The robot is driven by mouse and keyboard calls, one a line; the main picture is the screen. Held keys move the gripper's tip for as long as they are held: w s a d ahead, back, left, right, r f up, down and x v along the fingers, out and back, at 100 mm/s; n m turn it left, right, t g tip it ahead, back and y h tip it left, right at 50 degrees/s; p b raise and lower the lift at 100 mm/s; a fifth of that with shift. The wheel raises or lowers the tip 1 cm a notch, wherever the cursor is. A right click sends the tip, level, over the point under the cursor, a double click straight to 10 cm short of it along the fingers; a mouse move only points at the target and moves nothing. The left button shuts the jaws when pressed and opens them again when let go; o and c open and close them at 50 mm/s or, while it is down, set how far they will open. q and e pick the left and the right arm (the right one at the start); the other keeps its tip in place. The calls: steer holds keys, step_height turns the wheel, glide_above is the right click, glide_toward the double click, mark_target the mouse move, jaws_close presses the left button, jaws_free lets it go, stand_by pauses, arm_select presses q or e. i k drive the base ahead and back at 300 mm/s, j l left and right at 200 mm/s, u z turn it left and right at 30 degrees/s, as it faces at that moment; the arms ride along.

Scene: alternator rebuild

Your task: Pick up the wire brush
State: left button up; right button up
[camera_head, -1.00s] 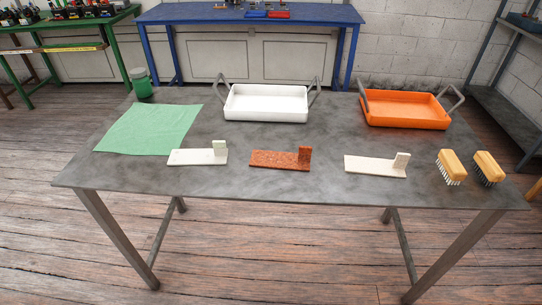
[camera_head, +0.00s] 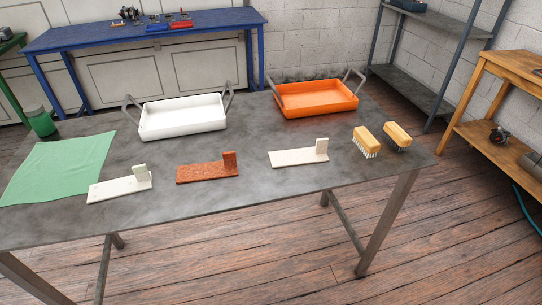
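Two brushes with yellow wooden backs lie side by side near the right end of the grey metal table (camera_head: 230,185). The left brush (camera_head: 366,139) shows pale bristles at its near end. The right brush (camera_head: 397,135) has darker bristles, which barely show now. I cannot tell for certain from this distance which one is the wire brush. Neither of my grippers is in view.
On the table are a white tray (camera_head: 183,128), an orange tray (camera_head: 318,110), a green cloth (camera_head: 60,168), a green container (camera_head: 41,123) and several L-shaped pieces, one of them rust-red (camera_head: 205,173). A wooden bench (camera_head: 518,68) stands at the right, with floor between.

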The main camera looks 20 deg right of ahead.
mark_target(395, 131)
steer(key=z, duration=1.35)
steer(key=i+j+u, duration=0.15)
steer(key=u, duration=0.25)
steer(key=i+j+u, duration=0.2)
steer(key=u, duration=0.2)
steer(key=i+j+u, duration=0.2)
steer(key=u, duration=0.25)
steer(key=z, duration=1.65)
steer(key=i+l+u, duration=0.4)
steer(key=l, duration=0.25)
steer(key=l+u, duration=0.2)
steer(key=i+l+u, duration=0.2)
steer(key=l, duration=0.3)
steer(key=k, duration=0.1)
